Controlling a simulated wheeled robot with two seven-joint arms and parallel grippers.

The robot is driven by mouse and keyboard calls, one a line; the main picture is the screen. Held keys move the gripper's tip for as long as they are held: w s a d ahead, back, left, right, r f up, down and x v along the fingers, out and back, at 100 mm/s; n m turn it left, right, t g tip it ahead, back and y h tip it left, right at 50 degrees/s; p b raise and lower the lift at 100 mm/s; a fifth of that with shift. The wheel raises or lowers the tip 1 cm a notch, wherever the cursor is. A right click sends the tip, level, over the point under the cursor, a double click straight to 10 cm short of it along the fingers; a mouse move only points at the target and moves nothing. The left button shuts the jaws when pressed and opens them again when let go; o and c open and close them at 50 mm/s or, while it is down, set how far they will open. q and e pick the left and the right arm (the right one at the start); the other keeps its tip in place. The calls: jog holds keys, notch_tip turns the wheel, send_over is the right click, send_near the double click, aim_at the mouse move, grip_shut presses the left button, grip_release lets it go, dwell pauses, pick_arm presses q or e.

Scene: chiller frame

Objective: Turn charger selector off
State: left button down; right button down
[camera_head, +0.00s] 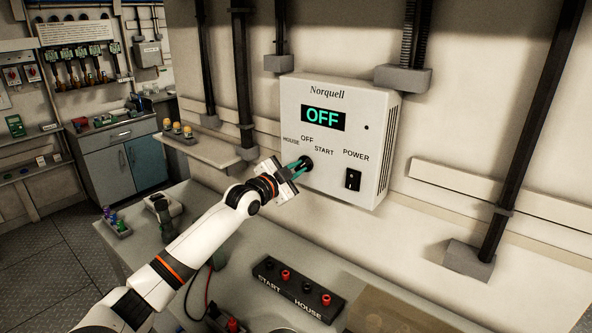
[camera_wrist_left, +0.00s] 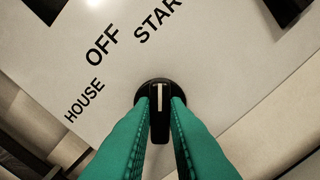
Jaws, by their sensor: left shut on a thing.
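The white Norquell charger (camera_head: 345,120) is fixed to the wall, and its display (camera_head: 323,118) reads OFF in green. Its black round selector knob (camera_head: 306,162) sits below the labels HOUSE, OFF and START. My left gripper (camera_head: 295,170) reaches it from the lower left. In the left wrist view, the teal fingers are shut on the knob's grip (camera_wrist_left: 159,118), one on each side. The white line on the knob points straight up in that view, toward the START label (camera_wrist_left: 160,24), with the OFF label (camera_wrist_left: 102,46) to its left. My right gripper is not in view.
A black power rocker switch (camera_head: 353,179) sits right of the knob. Below is a bench with a black terminal block (camera_head: 298,289) marked START and HOUSE. Dark conduits run up the wall on both sides. A shelf (camera_head: 215,150) juts out at left.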

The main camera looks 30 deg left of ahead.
pick_arm(q)
jog(key=n, duration=0.8)
jog(key=shift+n+p, duration=0.3)
dwell(0.5)
jog(key=c, duration=1.4)
grip_release()
jog(key=shift+c, duration=0.2)
